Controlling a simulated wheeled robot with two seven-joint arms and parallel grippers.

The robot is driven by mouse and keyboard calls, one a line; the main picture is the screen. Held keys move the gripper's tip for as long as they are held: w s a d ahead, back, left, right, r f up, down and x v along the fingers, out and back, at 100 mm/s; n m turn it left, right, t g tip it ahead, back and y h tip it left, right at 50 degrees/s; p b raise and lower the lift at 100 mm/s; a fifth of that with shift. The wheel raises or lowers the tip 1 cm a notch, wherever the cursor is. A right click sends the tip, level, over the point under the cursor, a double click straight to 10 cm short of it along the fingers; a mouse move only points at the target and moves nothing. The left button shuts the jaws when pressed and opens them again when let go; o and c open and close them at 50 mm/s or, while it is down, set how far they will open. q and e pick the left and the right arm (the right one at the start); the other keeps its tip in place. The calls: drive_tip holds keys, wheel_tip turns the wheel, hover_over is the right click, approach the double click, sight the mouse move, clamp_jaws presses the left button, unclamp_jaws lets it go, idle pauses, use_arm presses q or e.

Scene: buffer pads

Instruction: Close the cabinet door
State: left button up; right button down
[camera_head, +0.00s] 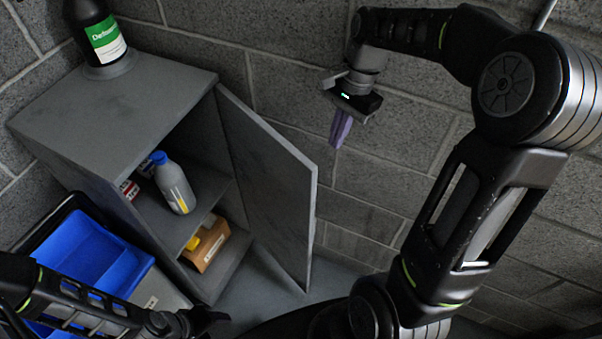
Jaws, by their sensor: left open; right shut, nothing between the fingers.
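The grey cabinet (105,100) stands against the block wall at the left. Its door (268,180) is swung wide open to the right, so the shelves show. My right gripper (340,130) is to the right of the door's upper edge, in front of the wall. Its purple fingers are together with nothing between them, and it appears apart from the door. My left gripper (208,320) is low at the bottom edge, in front of the cabinet's base. It is open, though its dark fingers are hard to make out.
A grey bottle with a blue cap (174,184) stands on the upper shelf. A brown box (206,247) sits on the lower shelf. A black bottle (98,38) stands on top. A blue bin (85,255) is left of the cabinet.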

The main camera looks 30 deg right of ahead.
sight(315, 182)
drive_tip(key=shift+s+a+r+m, duration=0.15)
drive_tip(key=shift+s+m, duration=0.25)
drive_tip(key=shift+s, duration=0.2)
drive_tip(key=a+f, duration=0.2)
drive_tip(key=f, duration=0.1)
drive_tip(key=s+a+f, duration=0.1)
drive_tip(key=a+f, duration=0.1)
drive_tip(key=f, duration=0.1)
drive_tip(key=a+f+p, duration=0.1)
drive_tip(key=a+f, duration=0.1)
drive_tip(key=f, duration=0.2)
drive_tip(key=shift+s+a, duration=0.15)
drive_tip(key=shift+s, duration=0.05)
drive_tip(key=shift+a, duration=0.1)
